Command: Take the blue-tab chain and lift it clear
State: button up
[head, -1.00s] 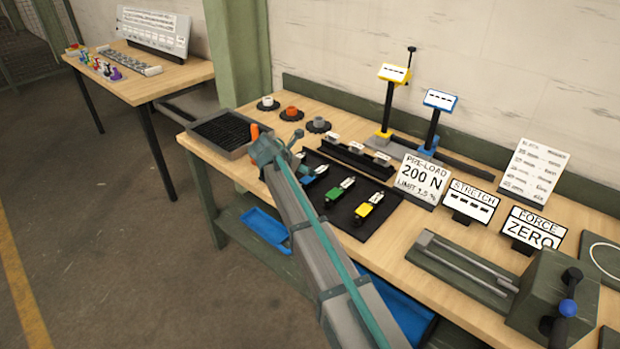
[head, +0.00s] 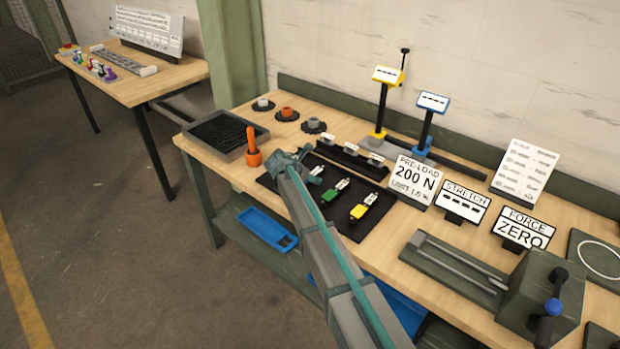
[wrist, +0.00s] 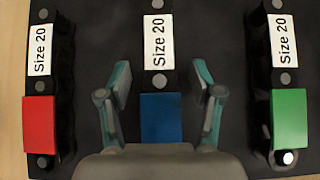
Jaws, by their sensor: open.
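The blue-tab chain (wrist: 160,118) lies on the black mat, centred in the wrist view, with a white "Size 20" label above its tab. My gripper (wrist: 162,88) is open, with one finger on each side of the blue tab and a gap on both sides. How high the fingertips are above the mat is hard to tell. In the head view my gripper (head: 291,158) is over the mat's left part, hiding most of this chain; its label end (head: 317,170) shows.
In the wrist view a red-tab chain (wrist: 38,122) lies left and a green-tab chain (wrist: 288,118) right, both labelled "Size 20". A yellow-tab chain (head: 363,206) lies further right on the mat (head: 345,228). An orange pot with a handle (head: 253,157) stands left of my gripper.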

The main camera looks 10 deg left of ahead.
grip_shut()
dwell(0.3)
jog(key=shift+w+r, duration=0.1)
jog(key=shift+r, duration=0.05)
dwell(0.3)
jog(key=shift+r+b, duration=0.75)
jog(key=shift+r, duration=0.15)
jog(key=s+d+r+b, duration=0.4)
jog(key=s+d+r, duration=0.3)
jog(key=s+r, duration=0.4)
jog(key=shift+s+d, duration=0.35)
jog(key=shift+d, duration=0.05)
